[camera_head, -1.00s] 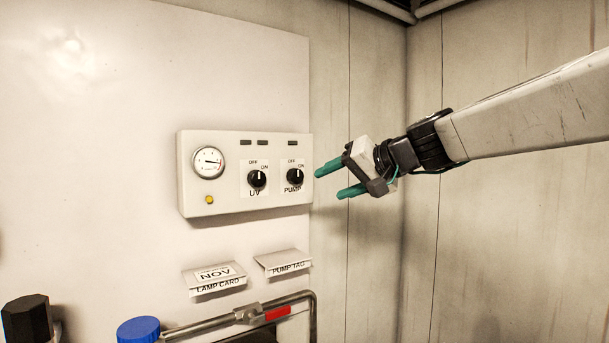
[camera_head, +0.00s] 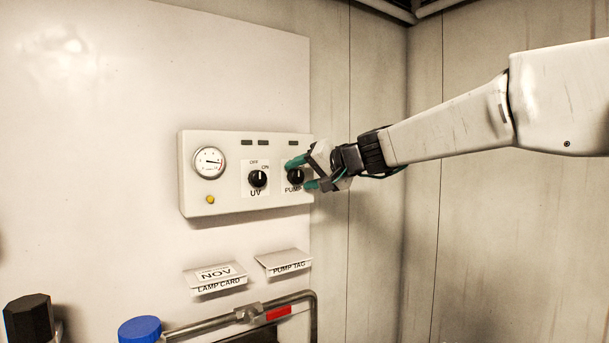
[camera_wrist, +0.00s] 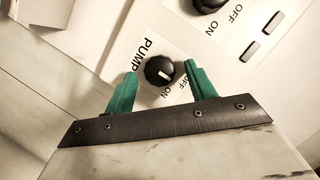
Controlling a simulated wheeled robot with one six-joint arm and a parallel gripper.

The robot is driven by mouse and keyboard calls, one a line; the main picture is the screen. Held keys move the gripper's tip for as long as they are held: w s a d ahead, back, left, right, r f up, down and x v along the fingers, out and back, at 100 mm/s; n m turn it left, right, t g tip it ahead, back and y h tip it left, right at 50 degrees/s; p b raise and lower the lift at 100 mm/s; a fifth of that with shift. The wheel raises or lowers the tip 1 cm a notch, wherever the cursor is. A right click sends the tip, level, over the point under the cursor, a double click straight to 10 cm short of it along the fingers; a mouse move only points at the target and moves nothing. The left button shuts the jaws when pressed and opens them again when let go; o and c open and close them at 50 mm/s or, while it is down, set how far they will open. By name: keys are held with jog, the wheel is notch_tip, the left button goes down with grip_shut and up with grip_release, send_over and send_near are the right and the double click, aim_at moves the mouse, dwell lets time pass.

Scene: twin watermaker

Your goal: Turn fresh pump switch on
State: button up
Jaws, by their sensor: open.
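The pump switch is a black rotary knob (camera_head: 295,176) labelled PUMP at the right end of the white control panel (camera_head: 225,200). In the wrist view, the knob (camera_wrist: 159,71) shows a white pointer mark, with OFF and ON printed beside it. Its pointer appears nearer OFF than ON. My gripper (camera_head: 298,174) is open, with one green finger above the knob and one below it in the head view. In the wrist view, the fingers (camera_wrist: 160,85) stand on either side of the knob with gaps showing. Whether they reach its depth is unclear.
A similar UV knob (camera_head: 257,179) sits left of the pump knob. A round gauge (camera_head: 209,162) and yellow lamp (camera_head: 210,199) are further left. Below hang a lamp card (camera_head: 215,278) and pump tag (camera_head: 285,262). A pipe with a red handle (camera_head: 278,313) runs lower down.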

jog(key=c, duration=1)
jog(key=shift+o, duration=0.2)
jog(key=m, duration=0.1)
jog(key=m+y, duration=0.1)
jog(key=m, duration=0.1)
jog(key=m+y, duration=0.1)
jog(key=shift+d+f+m, duration=0.15)
jog(key=shift+f+m, duration=0.15)
jog(key=shift+m, duration=0.1)
jog(key=m, duration=0.1)
jog(key=m+y, duration=0.1)
jog(key=m, duration=0.1)
jog(key=m+y, duration=0.1)
jog(key=m, duration=0.1)
jog(key=shift+f+t, duration=0.25)
jog(key=shift+t, duration=0.05)
jog(key=shift+m, duration=0.3)
jog(key=o, duration=1)
jog(key=shift+c, duration=0.2)
